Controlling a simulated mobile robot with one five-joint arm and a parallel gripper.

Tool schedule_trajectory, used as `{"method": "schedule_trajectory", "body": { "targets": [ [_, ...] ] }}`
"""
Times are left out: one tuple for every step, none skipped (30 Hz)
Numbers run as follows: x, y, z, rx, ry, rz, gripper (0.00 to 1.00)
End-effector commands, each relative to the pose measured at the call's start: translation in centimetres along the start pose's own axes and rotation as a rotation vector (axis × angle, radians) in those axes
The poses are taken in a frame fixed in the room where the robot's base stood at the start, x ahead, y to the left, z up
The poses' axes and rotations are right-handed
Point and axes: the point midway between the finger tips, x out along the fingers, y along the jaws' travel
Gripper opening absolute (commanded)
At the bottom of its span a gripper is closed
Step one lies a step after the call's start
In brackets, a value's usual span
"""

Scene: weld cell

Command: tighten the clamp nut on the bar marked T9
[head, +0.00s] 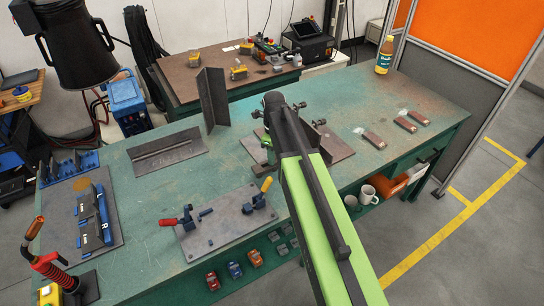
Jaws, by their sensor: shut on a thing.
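My gripper (274,103) is the dark end of my green arm, over a dark clamp fixture (337,148) at the middle of the green bench. My arm covers much of this fixture. Small posts and T-shaped handles (319,123) stand up on both sides of the arm. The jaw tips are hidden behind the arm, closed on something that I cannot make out. No T9 mark can be read, and I cannot tell which part is the clamp nut.
The green bench (225,170) also carries a plate with red- and yellow-handled clamps (222,222), blue fixtures (92,222) at left, an upright steel angle (212,100) and several small bars (405,125). A bottle (384,57) stands at the back right. An orange screen (485,30) stands beyond.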

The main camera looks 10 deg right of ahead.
Motion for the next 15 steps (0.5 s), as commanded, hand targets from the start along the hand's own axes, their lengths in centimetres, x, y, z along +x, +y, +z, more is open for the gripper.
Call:
{"method": "schedule_trajectory", "body": {
  "targets": [
    [0.01,0.19,-0.32,0.013,0.008,0.006,0.0],
    [0.01,0.2,-0.32,0.02,0.008,0.006,0.0],
    [0.01,0.2,-0.32,0.029,0.008,0.006,0.0],
    [0.01,0.2,-0.32,0.034,0.008,0.006,0.0],
    [0.01,0.2,-0.31,0.038,0.008,0.006,0.0],
    [0.01,0.2,-0.31,0.043,0.008,0.006,0.0],
    [0.01,0.2,-0.31,0.045,0.008,0.006,0.0],
    [0.01,0.2,-0.31,0.047,0.008,0.006,0.0],
    [0.01,0.2,-0.31,0.049,0.008,0.006,0.0],
    [0.01,0.2,-0.31,0.05,0.008,0.006,0.0],
    [0.01,0.2,-0.31,0.051,0.008,0.006,0.0],
    [0.01,0.2,-0.31,0.051,0.007,0.006,0.0],
    [0.01,0.2,-0.31,0.051,0.007,0.006,0.0],
    [0.01,0.2,-0.31,0.051,0.007,0.006,0.0],
    [0.01,0.2,-0.31,0.051,0.007,0.006,0.0]
  ]
}}
